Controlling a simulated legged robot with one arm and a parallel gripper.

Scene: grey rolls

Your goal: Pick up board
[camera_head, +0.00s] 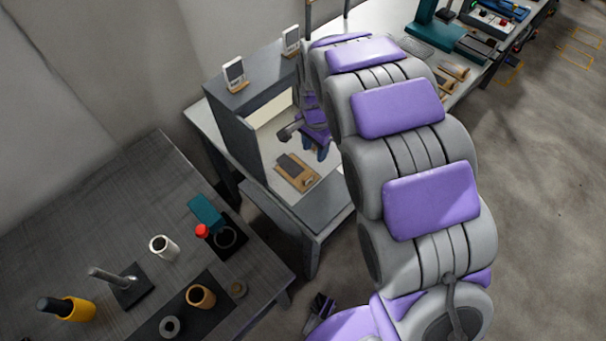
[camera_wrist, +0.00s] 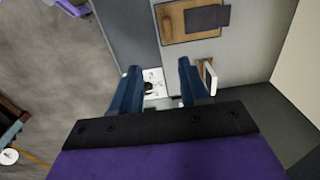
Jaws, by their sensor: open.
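The board (camera_head: 303,181) is a small wooden plate lying flat on the floor of a grey open-fronted booth, with a dark grey flat piece on it. In the wrist view the board (camera_wrist: 181,30) shows at the top, with the dark piece (camera_wrist: 207,17) on its right part and a rounded wooden piece at its left. My gripper (camera_head: 325,152) hangs inside the booth, just right of the board in the head view. In the wrist view its two blue fingers (camera_wrist: 159,68) are spread apart with nothing held between them. The board lies beyond the fingertips, apart from them.
The booth's grey side wall (camera_head: 231,150) stands left of the board. Two small white-faced stands (camera_head: 234,76) sit on its top. A dark table (camera_head: 110,235) with cups and tools is at the lower left. Benches with equipment (camera_head: 440,35) are behind my arm.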

